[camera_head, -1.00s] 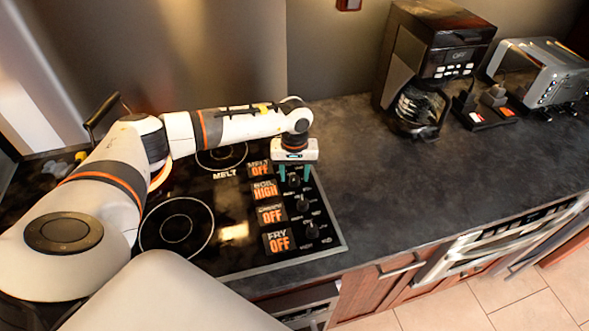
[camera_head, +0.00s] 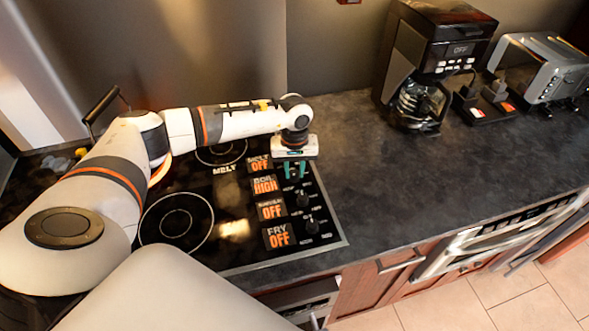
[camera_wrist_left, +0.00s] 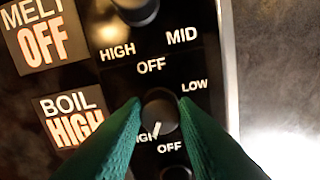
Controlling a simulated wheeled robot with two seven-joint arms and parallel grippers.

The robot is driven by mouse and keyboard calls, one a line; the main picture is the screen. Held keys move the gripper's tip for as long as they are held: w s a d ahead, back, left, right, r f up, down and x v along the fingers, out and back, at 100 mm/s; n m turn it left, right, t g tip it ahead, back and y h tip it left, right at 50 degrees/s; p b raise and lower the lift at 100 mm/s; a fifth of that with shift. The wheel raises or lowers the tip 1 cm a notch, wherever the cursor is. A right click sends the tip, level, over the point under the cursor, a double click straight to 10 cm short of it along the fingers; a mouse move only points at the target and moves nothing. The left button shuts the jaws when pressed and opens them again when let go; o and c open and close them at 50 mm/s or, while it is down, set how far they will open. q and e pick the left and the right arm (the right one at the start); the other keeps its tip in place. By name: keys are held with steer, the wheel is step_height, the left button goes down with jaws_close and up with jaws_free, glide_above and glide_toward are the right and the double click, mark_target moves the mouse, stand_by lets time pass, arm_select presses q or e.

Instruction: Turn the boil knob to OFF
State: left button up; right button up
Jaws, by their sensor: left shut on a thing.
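The boil knob (camera_wrist_left: 160,110) is a dark round knob in the left wrist view, its white mark pointing down toward the partly covered HIGH label, with the OFF label (camera_wrist_left: 169,147) just to the right of that. The boil display (camera_wrist_left: 72,118) reads HIGH in orange; it also shows in the head view (camera_head: 265,186). My left gripper (camera_head: 295,171) is over the control panel, with its green fingers (camera_wrist_left: 160,115) on both sides of the boil knob, shut on it. In the head view the knob is mostly hidden by the gripper. My right gripper is not in view.
The melt knob (camera_wrist_left: 136,8) sits close above in the wrist view. The melt display (camera_head: 259,164) and fry display (camera_head: 279,237) read OFF. More knobs (camera_head: 312,230) line the panel.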

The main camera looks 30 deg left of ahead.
arm_select(q)
steer(key=n+b, duration=0.3)
steer(key=n, duration=0.1)
steer(key=shift+f+n+b, duration=0.1)
steer(key=shift+n+b, duration=0.2)
steer(key=shift+n, duration=0.1)
steer(key=n+b, duration=0.3)
steer(key=n, duration=0.2)
steer(key=n+b, duration=0.2)
steer(key=n, duration=0.2)
steer(key=shift+a+n, duration=0.1)
steer(key=shift+n, duration=0.3)
steer(key=n+b, duration=0.2)
steer(key=n, duration=0.7)
steer(key=n+b, duration=0.1)
steer(key=n, duration=0.1)
steer(key=shift+r+n, duration=0.25)
steer(key=shift+n, duration=0.15)
steer(key=n, duration=1.1)
steer(key=shift+w+n, duration=0.1)
steer(key=shift+n, duration=1.8)
